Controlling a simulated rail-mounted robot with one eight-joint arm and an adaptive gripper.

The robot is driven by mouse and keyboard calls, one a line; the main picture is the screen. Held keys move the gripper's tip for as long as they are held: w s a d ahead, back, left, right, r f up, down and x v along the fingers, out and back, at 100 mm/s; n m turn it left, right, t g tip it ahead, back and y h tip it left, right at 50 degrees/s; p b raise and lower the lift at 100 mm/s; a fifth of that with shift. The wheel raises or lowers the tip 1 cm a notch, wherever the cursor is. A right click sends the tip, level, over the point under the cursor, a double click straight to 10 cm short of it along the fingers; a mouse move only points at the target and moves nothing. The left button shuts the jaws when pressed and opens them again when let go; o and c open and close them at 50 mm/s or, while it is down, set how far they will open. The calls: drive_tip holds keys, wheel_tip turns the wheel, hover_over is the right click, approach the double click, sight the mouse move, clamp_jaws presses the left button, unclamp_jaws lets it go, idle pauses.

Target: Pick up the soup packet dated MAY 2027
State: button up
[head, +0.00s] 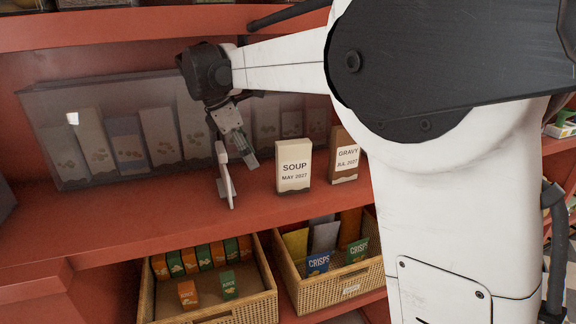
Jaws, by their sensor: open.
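The soup packet (294,165) is a cream upright box marked SOUP and MAY 2027. It stands on the red shelf in the head view, with its label facing me. My gripper (243,160) is open and points down, to the left of the soup packet and apart from it. A thin white slab (225,176) shows edge-on at the gripper's left side; I cannot tell whether it is a finger or a separate packet.
A brown gravy packet (344,156) marked JUL 2027 stands just right of the soup packet. A clear bin (70,172) with several packets is behind my gripper. Wicker baskets (264,300) with small boxes sit on the shelf below. Bare shelf (130,215) lies in front, left.

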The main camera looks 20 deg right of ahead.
sight(298, 158)
drive_tip(key=d+p, duration=0.1)
drive_tip(key=d, duration=0.6)
drive_tip(key=shift+d, duration=0.3)
drive_tip(key=d, duration=0.3)
drive_tip(key=shift+d+r+p, duration=0.1)
drive_tip(key=shift+d+p, duration=0.2)
drive_tip(key=shift+p, duration=0.05)
drive_tip(key=shift+x, duration=1.2)
drive_tip(key=shift+d+f, duration=0.25)
drive_tip(key=shift+f, duration=0.15)
drive_tip(key=shift+s, duration=0.1)
drive_tip(key=shift+c, duration=0.3)
clamp_jaws()
